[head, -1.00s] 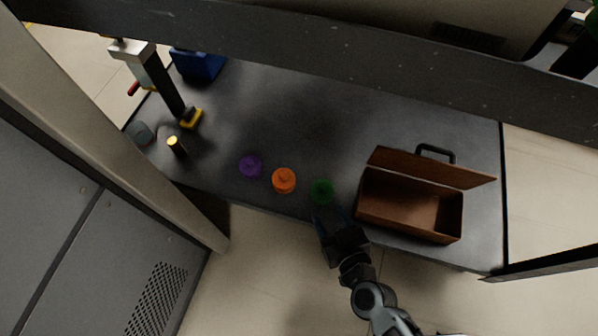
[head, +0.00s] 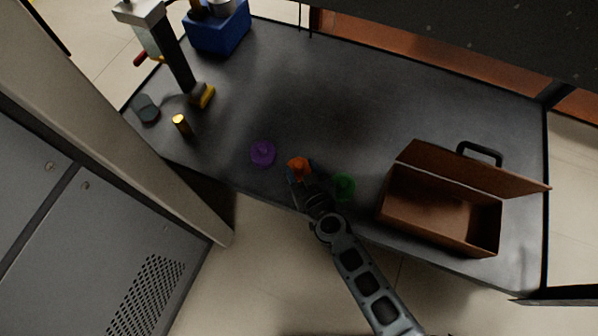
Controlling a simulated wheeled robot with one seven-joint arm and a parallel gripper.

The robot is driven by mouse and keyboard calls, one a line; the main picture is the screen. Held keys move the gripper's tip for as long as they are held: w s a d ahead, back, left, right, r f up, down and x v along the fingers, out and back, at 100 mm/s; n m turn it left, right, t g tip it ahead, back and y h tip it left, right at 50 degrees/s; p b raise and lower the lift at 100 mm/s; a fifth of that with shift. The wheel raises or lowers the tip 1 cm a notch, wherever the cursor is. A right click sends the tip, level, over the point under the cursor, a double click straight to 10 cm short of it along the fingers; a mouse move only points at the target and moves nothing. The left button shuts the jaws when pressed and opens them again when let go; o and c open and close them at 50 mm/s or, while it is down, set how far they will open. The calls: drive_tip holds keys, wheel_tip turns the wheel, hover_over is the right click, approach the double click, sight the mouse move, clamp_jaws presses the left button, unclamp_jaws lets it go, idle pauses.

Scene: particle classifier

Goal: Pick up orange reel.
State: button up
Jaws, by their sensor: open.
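The orange reel (head: 298,165) sits on the dark grey table, between a purple reel (head: 263,153) on its left and a green reel (head: 343,186) on its right. My gripper (head: 302,178) is open and reaches over the table's front edge to the orange reel. Its fingers appear to lie at or around the reel's near side and cover part of it. I cannot tell whether they touch it.
An open brown box (head: 441,213) with a raised lid stands on the right. A small brass cylinder (head: 181,124), a dark round piece (head: 145,108), a press-like stand (head: 178,68) and a blue bin (head: 218,35) are on the left. The table's middle is clear.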

drive_tip(key=shift+w+a+f, duration=0.15)
drive_tip(key=shift+w+f, duration=0.05)
drive_tip(key=shift+w, duration=0.2)
clamp_jaws()
